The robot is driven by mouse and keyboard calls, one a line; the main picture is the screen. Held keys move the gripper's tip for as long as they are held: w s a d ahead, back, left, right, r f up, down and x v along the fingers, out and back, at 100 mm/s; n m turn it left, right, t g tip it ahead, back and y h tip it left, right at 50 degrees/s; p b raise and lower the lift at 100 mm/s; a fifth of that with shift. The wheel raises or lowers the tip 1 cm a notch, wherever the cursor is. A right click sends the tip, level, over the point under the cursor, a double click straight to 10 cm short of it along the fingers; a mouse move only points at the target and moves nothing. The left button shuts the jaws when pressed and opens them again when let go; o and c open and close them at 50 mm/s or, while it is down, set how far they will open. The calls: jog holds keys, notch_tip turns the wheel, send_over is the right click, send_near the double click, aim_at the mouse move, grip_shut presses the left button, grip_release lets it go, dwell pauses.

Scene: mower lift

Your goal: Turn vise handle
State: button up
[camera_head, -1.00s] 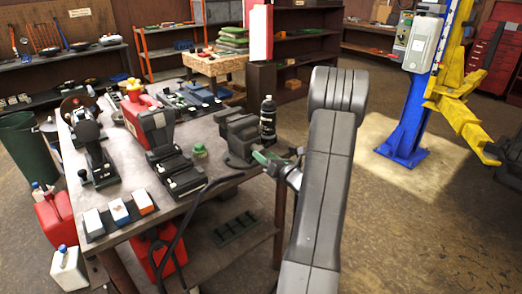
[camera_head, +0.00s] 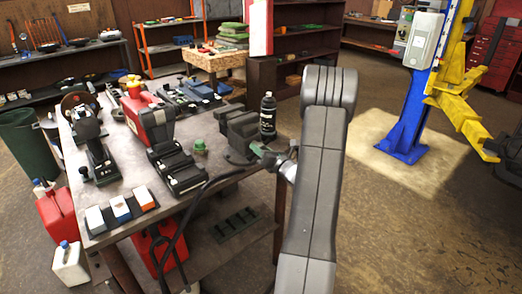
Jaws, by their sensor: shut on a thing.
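The dark grey vise (camera_head: 238,137) is mounted at the right edge of the workbench (camera_head: 128,178). My gripper (camera_head: 268,156), with a green part at its front, is at the vise's near right side, partly hidden behind my arm. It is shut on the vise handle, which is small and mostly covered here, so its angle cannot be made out.
A black bottle (camera_head: 268,116) stands just behind the vise. A small green object (camera_head: 200,146) and a black machine with a red part (camera_head: 165,140) are to its left. A blue lift post (camera_head: 405,125) with yellow arms stands at right. The floor between is open.

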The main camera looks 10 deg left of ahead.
jog(key=shift+f+b, duration=0.2)
jog(key=shift+b, duration=0.15)
jog(key=n+b, duration=0.1)
jog(key=b, duration=0.1)
jog(key=n+b, duration=0.1)
jog(key=b, duration=0.1)
jog(key=shift+f+b, duration=0.3)
jog(key=shift+b, duration=0.05)
jog(key=n+b, duration=0.3)
jog(key=b, duration=0.3)
jog(key=shift+f, duration=0.1)
jog(key=n+b, duration=0.4)
jog(key=b, duration=0.3)
jog(key=n+b, duration=0.2)
jog(key=shift+r+b, duration=0.25)
jog(key=shift+b, duration=0.05)
jog(key=shift+n, duration=0.3)
jog(key=o, duration=1)
jog(key=shift+d, duration=0.1)
jog(key=shift+r, duration=0.2)
